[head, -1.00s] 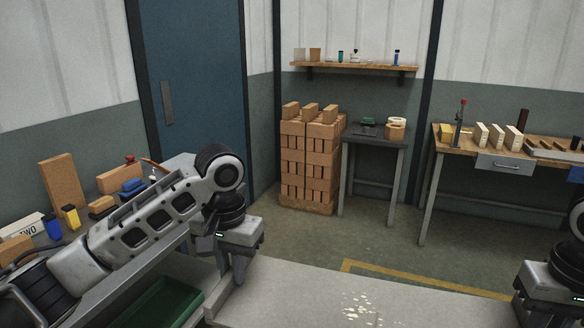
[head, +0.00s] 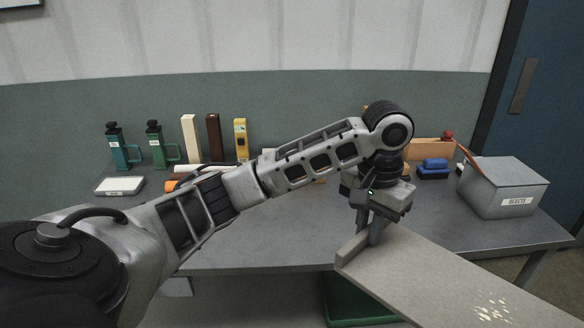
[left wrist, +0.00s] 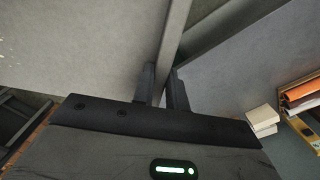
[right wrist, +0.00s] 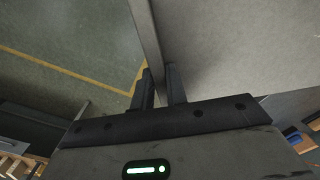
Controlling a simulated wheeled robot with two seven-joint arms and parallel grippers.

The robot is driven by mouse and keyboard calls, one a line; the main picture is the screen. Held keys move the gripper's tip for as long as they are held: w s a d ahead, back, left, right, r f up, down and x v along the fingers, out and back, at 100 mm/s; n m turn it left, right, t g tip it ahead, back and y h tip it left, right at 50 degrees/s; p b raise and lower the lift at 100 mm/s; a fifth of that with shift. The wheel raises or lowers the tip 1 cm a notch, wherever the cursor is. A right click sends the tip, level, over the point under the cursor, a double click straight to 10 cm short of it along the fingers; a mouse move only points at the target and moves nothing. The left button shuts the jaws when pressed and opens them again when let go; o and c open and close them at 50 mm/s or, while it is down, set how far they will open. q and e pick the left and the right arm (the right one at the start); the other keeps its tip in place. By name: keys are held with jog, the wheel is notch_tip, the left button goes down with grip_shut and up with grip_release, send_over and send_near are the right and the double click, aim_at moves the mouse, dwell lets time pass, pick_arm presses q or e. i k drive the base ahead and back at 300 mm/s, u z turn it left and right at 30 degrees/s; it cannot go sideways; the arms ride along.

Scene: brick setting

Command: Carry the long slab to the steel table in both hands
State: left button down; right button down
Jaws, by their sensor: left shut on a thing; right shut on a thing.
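The long slab (head: 450,280) is pale grey with a raised lip at its end. In the head view it runs from the middle down past the lower right edge. My left gripper (head: 370,232) is shut on the lip at the slab's near-table end; the left wrist view shows the slab (left wrist: 80,45) beside its fingers (left wrist: 163,88). My right gripper (right wrist: 159,88) is shut on the lip at the other end of the slab (right wrist: 235,45), seen only in the right wrist view. The grey steel table (head: 270,235) stands behind the slab's left end, which overlaps its front edge in view.
A grey bin (head: 505,190) and blue blocks (head: 433,170) stand on the table's right. A green tray (head: 345,300) is below. The table's front middle is clear.

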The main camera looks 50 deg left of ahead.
aim_at(302, 223)
jog(key=u, duration=0.65)
jog(key=i, duration=0.6)
jog(key=u, duration=0.8)
jog(key=i, duration=0.5)
jog(key=u, duration=0.2)
